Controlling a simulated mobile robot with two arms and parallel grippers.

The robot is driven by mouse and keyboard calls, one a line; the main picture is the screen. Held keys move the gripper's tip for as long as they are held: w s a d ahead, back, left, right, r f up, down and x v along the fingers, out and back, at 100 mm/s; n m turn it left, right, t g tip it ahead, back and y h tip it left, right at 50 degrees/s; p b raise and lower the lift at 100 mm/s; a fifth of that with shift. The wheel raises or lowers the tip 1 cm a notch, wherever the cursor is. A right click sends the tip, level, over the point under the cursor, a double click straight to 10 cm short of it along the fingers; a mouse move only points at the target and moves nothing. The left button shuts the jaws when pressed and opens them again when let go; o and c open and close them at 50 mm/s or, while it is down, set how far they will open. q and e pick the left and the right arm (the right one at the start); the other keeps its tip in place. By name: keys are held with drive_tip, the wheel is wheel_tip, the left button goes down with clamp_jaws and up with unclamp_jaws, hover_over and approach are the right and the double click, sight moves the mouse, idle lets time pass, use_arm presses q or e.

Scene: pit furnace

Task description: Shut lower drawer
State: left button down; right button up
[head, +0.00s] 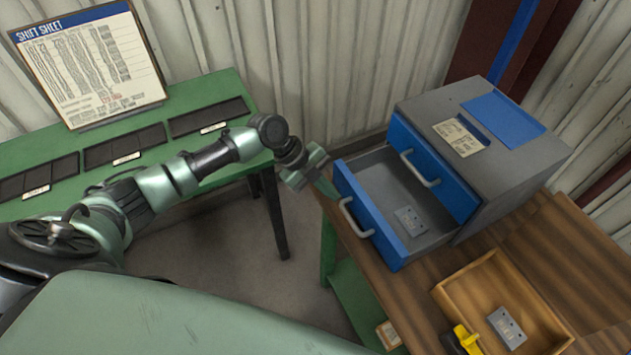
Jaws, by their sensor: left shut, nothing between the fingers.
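The grey cabinet (520,165) stands on the wooden bench at right. Its lower drawer (380,218) is pulled out, with a blue front and a grey handle (356,217). A small grey block (410,220) lies inside it. The upper drawer (445,180) has a blue front and handle and looks shut or nearly so. My left gripper (325,184) is shut and empty, just left of the lower drawer's front near its far corner. I cannot tell whether it touches. My right gripper is out of view.
A green table (100,150) with dark trays and a shift sheet board (90,65) is at left. Floor shows between table and bench.

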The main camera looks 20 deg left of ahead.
use_arm(q)
drive_tip(key=shift+w+d, duration=0.55)
drive_tip(key=shift+w, duration=0.1)
drive_tip(key=shift+w+f, duration=0.1)
drive_tip(key=w+d+b, duration=0.3)
drive_tip(key=w+b, duration=0.1)
drive_tip(key=b, duration=0.1)
drive_tip(key=w+d+b, duration=0.2)
drive_tip(key=w+b, duration=0.1)
drive_tip(key=shift+d+f, duration=0.3)
drive_tip(key=shift+d, duration=0.05)
drive_tip(key=w+d+b, duration=0.2)
drive_tip(key=w, duration=0.1)
drive_tip(key=w+d+b, duration=0.2)
drive_tip(key=shift+w+r, duration=0.1)
drive_tip(key=shift+r, duration=0.15)
drive_tip(key=shift+w+d, duration=0.15)
drive_tip(key=shift+w, duration=0.1)
drive_tip(key=shift+r, duration=0.3)
